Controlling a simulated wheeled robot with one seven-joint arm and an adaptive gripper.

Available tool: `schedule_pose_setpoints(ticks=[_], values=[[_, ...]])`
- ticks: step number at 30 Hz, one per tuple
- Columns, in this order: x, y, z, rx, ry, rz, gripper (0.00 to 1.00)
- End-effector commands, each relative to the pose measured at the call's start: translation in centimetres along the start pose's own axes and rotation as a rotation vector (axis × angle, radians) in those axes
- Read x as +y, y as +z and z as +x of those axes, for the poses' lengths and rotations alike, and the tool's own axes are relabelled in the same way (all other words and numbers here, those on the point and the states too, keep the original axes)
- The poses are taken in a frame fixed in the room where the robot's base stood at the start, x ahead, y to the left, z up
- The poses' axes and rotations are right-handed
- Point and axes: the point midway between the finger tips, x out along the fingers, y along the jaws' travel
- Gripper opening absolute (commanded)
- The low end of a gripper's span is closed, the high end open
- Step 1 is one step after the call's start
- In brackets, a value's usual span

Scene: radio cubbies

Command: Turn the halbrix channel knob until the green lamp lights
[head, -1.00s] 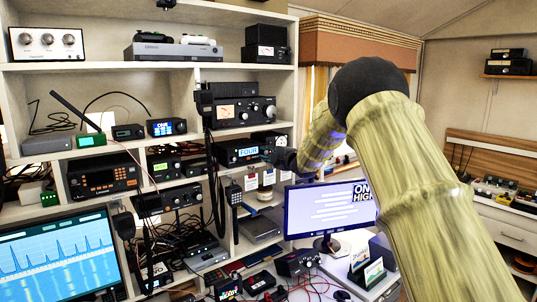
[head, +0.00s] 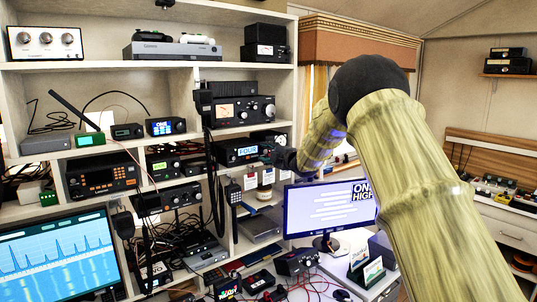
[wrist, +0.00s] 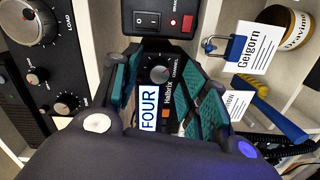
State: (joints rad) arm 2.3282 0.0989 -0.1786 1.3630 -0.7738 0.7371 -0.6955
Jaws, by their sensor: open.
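The Halbrix radio (head: 228,153) sits on a middle shelf in the head view, its blue-and-white display reading FOUR (head: 248,151). In the wrist view its channel knob (wrist: 160,74) is dark with a pale pointer mark, beside the display (wrist: 148,107) and a small orange square (wrist: 165,113). My gripper (wrist: 163,80) is open, its teal-padded fingers on either side of the knob. I cannot tell whether they touch it. In the head view my gripper (head: 268,152) is at the radio's right end, partly hidden. I see no lit green lamp on the radio.
A black radio with a dial (head: 240,110) stands on the shelf above. A box with a red light (wrist: 172,22) and a tagged padlock (wrist: 232,47) lie close to my gripper in the wrist view. A monitor (head: 318,208) stands below right; the desk is crowded.

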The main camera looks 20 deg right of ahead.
Motion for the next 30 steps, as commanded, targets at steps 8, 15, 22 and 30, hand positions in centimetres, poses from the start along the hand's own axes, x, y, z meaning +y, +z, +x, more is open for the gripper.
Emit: schedule_pose_setpoints(ticks=[8, 15, 22, 30], values=[[0.1, 0.1, -3.8, -0.002, -0.001, 0.002, 0.44], [0.0, 0.2, -8.2, -0.002, -0.001, 0.002, 0.44], [0.0, 0.2, -11.0, -0.002, 0.0, 0.001, 0.44], [0.0, 0.2, -11.8, -0.002, 0.0, 0.001, 0.44]])
